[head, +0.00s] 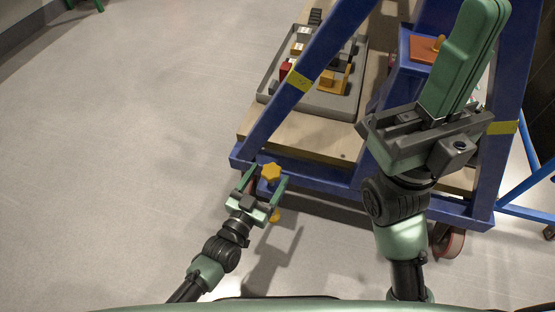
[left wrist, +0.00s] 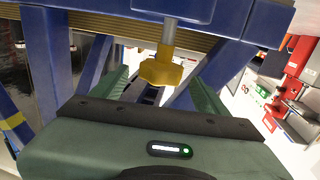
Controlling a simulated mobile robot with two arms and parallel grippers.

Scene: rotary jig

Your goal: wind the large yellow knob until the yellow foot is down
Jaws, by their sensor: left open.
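The large yellow knob (head: 271,172) is star-shaped and stands by the front left corner of the blue frame. My left gripper (head: 265,182) is open, with one green finger on each side of the knob. I cannot tell whether the fingers touch it. A smaller yellow piece, likely the yellow foot (head: 275,216), shows below, partly hidden by the gripper. Its height above the floor is unclear. In the left wrist view a yellow lobed piece, apparently the knob (left wrist: 161,70), sits on a metal shaft between the green fingers. My right gripper (head: 468,55) is raised over the frame.
The blue frame (head: 320,178) carries a wooden board (head: 300,135) with a grey tray (head: 318,101) of parts. A blue box with an orange plate (head: 423,50) is behind my right arm. A caster (head: 449,242) stands at right. The floor at left is clear.

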